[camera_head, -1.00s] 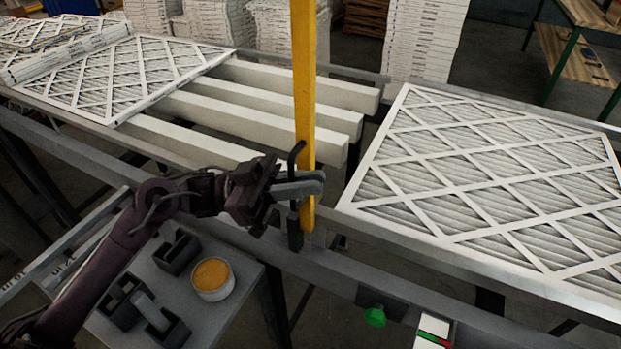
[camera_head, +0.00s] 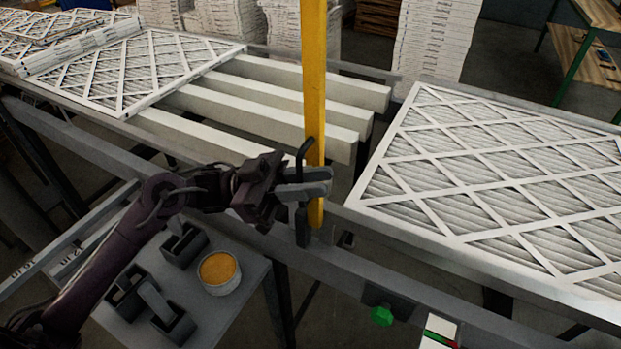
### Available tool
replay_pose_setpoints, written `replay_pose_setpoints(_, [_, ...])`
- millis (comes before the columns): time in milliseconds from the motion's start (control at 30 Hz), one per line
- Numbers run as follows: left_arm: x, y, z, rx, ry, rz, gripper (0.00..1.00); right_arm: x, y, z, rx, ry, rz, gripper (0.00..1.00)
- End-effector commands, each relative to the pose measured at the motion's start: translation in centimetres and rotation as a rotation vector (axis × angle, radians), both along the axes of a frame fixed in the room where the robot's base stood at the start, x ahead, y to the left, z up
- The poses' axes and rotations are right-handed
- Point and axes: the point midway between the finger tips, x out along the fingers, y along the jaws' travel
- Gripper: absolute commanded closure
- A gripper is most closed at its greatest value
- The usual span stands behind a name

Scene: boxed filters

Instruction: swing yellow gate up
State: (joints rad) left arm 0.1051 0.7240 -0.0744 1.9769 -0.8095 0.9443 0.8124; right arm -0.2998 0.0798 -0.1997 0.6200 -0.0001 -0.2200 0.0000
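The yellow gate (camera_head: 314,85) is a long bar standing upright at the near rail of the conveyor, its top running out of the picture. A bent black handle (camera_head: 304,150) shows beside its lower part. My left gripper (camera_head: 312,183) reaches in from the left and lies across the bar's lower part, at the black handle. Its fingers overlap the bar and handle from this view, so whether they are closed on either is unclear. My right gripper is not in view.
A large framed filter (camera_head: 510,185) rests on the right, more filters (camera_head: 135,70) on the left. A grey side table (camera_head: 220,318) holds a cup (camera_head: 219,271) and black holders (camera_head: 183,245). A green button (camera_head: 381,315) is on the near rail.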

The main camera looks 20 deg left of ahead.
Motion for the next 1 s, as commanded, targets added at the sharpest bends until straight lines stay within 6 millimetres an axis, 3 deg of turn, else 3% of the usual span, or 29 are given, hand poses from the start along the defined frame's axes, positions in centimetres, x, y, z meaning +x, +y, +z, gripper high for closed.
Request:
replay_pose_setpoints(167, [0.0,1.9,-0.6,0.002,0.0,0.003,0.82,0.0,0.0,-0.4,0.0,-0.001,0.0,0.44])
replay_pose_setpoints(600, [0.2,11.1,-0.8,0.003,0.001,0.003,0.82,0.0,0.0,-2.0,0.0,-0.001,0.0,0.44])
replay_pose_setpoints(800, [0.2,12.9,-0.5,0.0,-0.001,0.0,0.82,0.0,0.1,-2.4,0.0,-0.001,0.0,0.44])
replay_pose_setpoints(1000, [0.2,13.1,-0.4,0.0,-0.001,0.0,0.82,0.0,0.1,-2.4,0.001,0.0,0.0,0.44])
